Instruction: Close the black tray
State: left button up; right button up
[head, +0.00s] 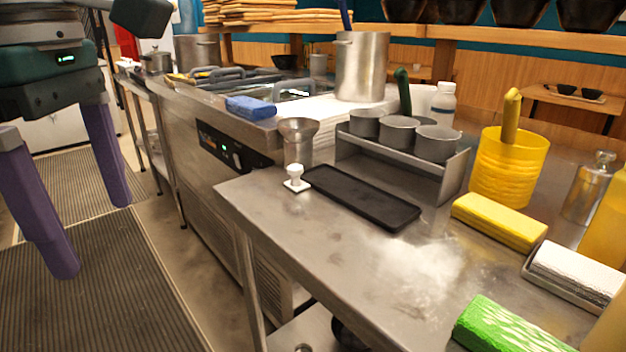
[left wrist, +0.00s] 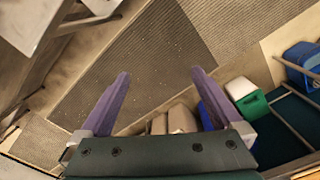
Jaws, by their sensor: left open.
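A long, flat black tray (head: 362,198) lies on the steel table. It looks shallow and empty, and I see no separate lid on it. My left gripper (head: 93,240) is at the far left of the head view, over the floor mats and well away from the tray. Its two purple fingers are spread wide with nothing between them. In the left wrist view my left gripper (left wrist: 160,75) is also open, above the floor, and the tray does not show there. My right gripper is in neither view.
A white stamp-like knob (head: 296,178) and a metal funnel cup (head: 297,138) stand by the tray's left end. A rack of metal cups (head: 445,181) stands behind it. A yellow block (head: 498,222) and green block (head: 510,328) lie right. The table's front is clear.

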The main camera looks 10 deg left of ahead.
aim_at(393, 213)
jog(key=i+j+z, duration=0.1)
jog(key=j+z, duration=0.3)
jog(key=i+j+z, duration=0.1)
jog(key=j+z, duration=0.55)
jog(key=z, duration=0.2)
